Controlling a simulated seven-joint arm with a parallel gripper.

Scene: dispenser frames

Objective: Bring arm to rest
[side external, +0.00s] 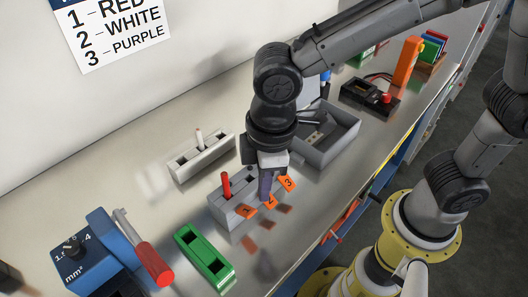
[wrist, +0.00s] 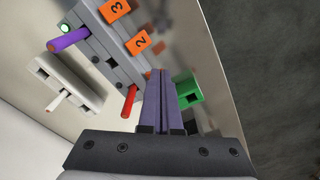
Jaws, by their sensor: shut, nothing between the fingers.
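My gripper (side external: 265,195) hangs over the grey numbered block (side external: 231,213) in the side view. In the wrist view its two purple-grey fingers (wrist: 161,74) lie together with nothing between them. A red peg (side external: 226,184) stands in the block at the tag 1 end and also shows in the wrist view (wrist: 130,101). A purple peg (wrist: 69,40) stands at the tag 3 end; my gripper hides it in the side view. The middle hole between them looks empty. A white peg (side external: 199,137) stands in a separate white block (side external: 205,159).
A green block (side external: 204,257) without a peg lies in front. A grey bin (side external: 335,140) stands behind my gripper, a blue machine with a red-handled lever (side external: 90,255) at left. A wall sign (side external: 112,30) reads 1 red, 2 white, 3 purple.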

